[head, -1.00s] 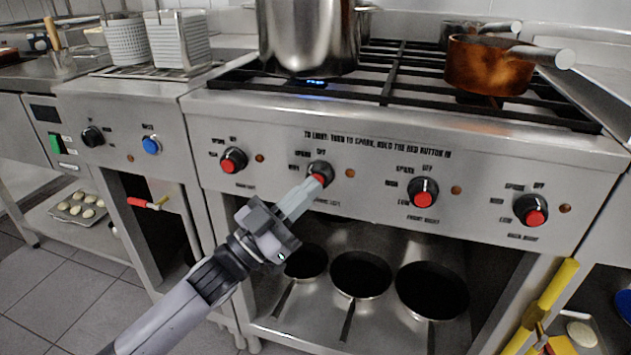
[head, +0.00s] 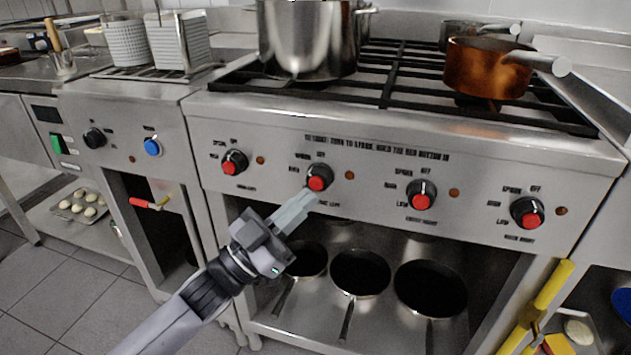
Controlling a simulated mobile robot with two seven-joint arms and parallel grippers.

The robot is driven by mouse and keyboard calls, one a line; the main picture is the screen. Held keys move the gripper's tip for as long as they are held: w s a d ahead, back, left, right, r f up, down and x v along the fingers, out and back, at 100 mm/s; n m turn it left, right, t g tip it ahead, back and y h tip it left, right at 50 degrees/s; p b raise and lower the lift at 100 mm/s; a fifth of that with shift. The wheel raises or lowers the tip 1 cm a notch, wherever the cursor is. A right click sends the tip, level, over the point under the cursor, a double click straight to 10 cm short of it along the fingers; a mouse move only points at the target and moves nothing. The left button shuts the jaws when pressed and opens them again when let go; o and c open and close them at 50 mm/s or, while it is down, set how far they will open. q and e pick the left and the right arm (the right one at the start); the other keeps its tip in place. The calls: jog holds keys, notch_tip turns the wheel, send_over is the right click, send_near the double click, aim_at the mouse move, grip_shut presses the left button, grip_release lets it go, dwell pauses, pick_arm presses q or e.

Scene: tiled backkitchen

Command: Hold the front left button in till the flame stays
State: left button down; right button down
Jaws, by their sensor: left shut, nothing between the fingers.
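The front left knob (head: 323,169) is black with a red button (head: 315,183) in its middle, second from the left on the steel range panel. My left gripper (head: 306,199) is shut and empty. Its fingertips are just below and in front of the red button, apart from it as far as I can tell, and cover part of the label under the knob. A large steel pot (head: 308,40) stands on the burner grate above this knob. No blue flame shows under the pot. My right gripper is not in view.
Other knobs with red buttons sit at the left (head: 234,161) and right (head: 421,195) of the panel. A copper pan (head: 487,68) stands on the right of the grate. Black pans (head: 360,272) lie on the shelf below. A yellow bar (head: 553,284) is at lower right.

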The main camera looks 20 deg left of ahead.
pick_arm(q)
jog(key=s+p, duration=0.1)
jog(key=s, duration=0.3)
jog(key=shift+a, duration=0.1)
